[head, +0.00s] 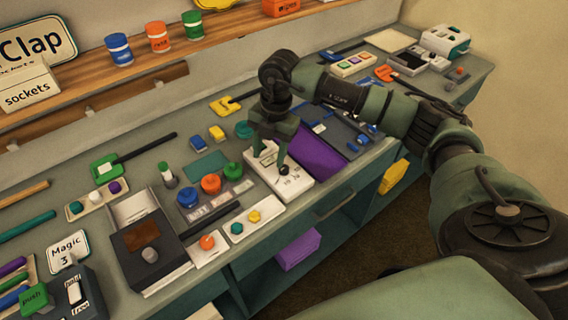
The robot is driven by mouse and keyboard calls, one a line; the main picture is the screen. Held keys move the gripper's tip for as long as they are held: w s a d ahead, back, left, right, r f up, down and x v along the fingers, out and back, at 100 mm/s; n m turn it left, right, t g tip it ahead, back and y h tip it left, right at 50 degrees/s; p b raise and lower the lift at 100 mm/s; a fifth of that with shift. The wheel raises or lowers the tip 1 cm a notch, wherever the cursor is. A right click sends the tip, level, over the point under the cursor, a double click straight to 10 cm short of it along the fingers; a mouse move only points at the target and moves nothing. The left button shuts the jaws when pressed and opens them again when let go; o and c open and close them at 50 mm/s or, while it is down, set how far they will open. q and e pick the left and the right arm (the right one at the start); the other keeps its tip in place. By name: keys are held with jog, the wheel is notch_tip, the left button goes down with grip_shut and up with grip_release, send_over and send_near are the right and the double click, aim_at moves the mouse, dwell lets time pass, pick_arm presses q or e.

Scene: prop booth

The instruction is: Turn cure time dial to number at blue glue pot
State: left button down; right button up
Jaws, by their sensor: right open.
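A white dial plate (293,188) with small dark numbers lies near the front edge of the bench. A black knob (284,170) shows on it; where it points is too small to read. My right gripper (268,155) points down over the plate, open, with one finger close to the knob; I cannot tell whether they touch. The blue glue pot (188,197) stands left of the plate, beside an orange pot (211,184) and a green pot (233,171). Small labels (199,213) lie in front of the pots, their numbers unreadable. My left gripper is out of view.
A white tray (237,233) with teal and yellow pieces lies just left of the plate. A dark box with a grey knob (150,255) stands further left. A purple panel (316,155) is right of the gripper. Blue, orange and green tins (158,37) stand on the shelf.

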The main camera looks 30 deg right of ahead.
jog(key=m+h, duration=0.1)
jog(key=h, duration=0.1)
send_over(284, 167)
jog(key=shift+r, duration=0.4)
notch_tip(284, 167, down, 7)
jog(key=shift+s+r+p, duration=0.1)
jog(key=shift+r+p, duration=0.05)
jog(key=shift+p, duration=1)
jog(key=shift+f, duration=0.45)
grip_shut()
